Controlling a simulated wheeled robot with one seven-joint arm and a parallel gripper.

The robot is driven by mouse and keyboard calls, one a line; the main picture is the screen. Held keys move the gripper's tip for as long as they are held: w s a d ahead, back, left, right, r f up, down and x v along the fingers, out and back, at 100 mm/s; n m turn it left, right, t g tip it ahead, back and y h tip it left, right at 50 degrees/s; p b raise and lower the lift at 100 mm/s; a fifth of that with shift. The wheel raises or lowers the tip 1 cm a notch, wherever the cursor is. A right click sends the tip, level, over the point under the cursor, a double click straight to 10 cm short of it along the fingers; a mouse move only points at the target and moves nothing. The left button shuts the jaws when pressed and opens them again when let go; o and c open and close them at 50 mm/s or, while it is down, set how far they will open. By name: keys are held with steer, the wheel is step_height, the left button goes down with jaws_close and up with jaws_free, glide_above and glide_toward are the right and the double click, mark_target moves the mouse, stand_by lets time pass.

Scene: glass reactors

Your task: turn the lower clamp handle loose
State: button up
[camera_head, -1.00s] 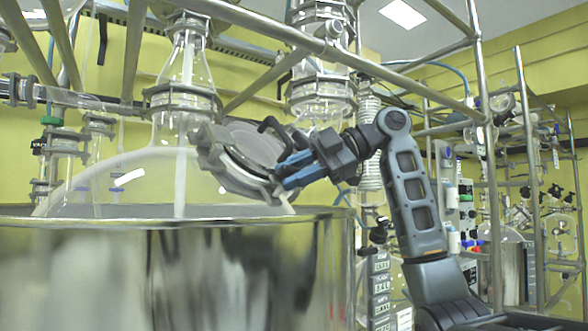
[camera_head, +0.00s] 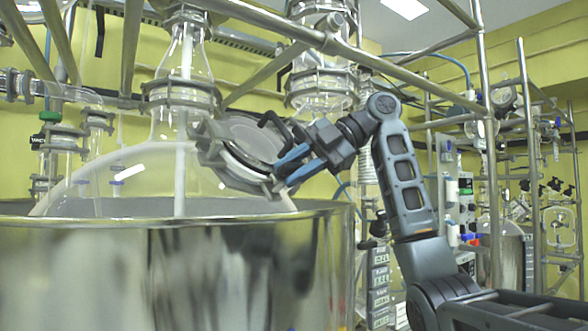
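A tilted round port with a grey lid (camera_head: 242,138) sits on the right shoulder of the large glass vessel. A grey clamp ring (camera_head: 212,157) runs around its rim. A dark bent handle (camera_head: 272,121) stands out at the clamp's upper right. The clamp's lower right end (camera_head: 262,188) has a grey block where the lower handle would be; the handle itself is hard to make out. My gripper (camera_head: 283,175) has blue fingers pointing left and down at this end. The fingers look apart. Whether they touch the clamp, I cannot tell.
The glass vessel (camera_head: 130,178) sits in a large steel pot (camera_head: 160,262). Steel frame bars (camera_head: 345,47) cross above my wrist. A glass column (camera_head: 318,85) stands behind my gripper. Rack posts (camera_head: 487,190) and labelled boxes (camera_head: 379,283) stand to the right.

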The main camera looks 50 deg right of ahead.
steer(key=shift+o, duration=1.3)
